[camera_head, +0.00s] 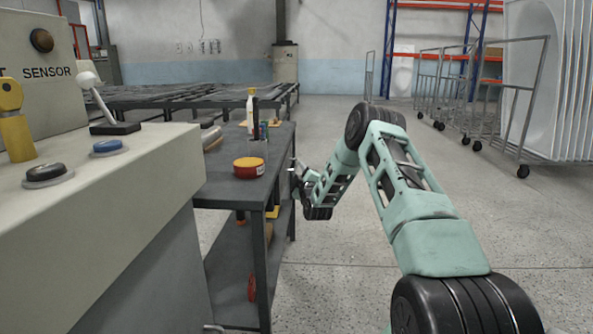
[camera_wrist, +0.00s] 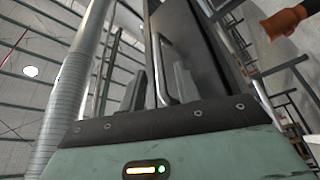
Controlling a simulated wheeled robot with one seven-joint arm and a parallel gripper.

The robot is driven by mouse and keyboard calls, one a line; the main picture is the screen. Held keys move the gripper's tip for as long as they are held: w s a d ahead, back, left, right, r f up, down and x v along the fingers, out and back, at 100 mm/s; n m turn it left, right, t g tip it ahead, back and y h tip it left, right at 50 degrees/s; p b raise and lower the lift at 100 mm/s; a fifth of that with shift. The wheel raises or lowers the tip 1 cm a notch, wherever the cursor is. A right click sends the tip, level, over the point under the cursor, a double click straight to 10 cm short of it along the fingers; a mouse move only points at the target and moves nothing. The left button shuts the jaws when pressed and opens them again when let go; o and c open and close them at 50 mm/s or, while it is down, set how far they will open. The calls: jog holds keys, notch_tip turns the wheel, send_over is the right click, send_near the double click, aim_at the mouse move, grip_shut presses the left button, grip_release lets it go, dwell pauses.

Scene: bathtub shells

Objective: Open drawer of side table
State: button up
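The dark grey side table (camera_head: 222,182) stands left of my arm in the head view, with its right side toward my gripper. My gripper (camera_head: 298,172) is at the table's right edge, below the top. In the wrist view a dark flat panel (camera_wrist: 188,45), which looks like the drawer front, carries a thin metal handle (camera_wrist: 158,68). My gripper's two fingers (camera_wrist: 160,88) stand apart, with the handle bar showing between them. I cannot tell whether either finger touches it. The drawer front is hardly visible in the head view, and no drawer gap can be made out.
A red-and-yellow tin (camera_head: 249,168), a cup of tools (camera_head: 258,148) and a bottle (camera_head: 251,108) stand on the table top. A control console (camera_head: 110,210) fills the left foreground. The floor (camera_head: 345,285) right of the table is clear. Wheeled racks (camera_head: 525,110) stand far right.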

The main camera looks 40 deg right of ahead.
aim_at(297, 164)
jog(key=shift+b+x, duration=0.35)
jog(key=shift+x, duration=1.7)
grip_shut()
jog(key=s+d+b, duration=0.1)
jog(key=s+d, duration=1.4)
jog(key=s, duration=0.2)
jog(key=shift+s, duration=0.4)
jog(key=shift+d, duration=0.1)
grip_release()
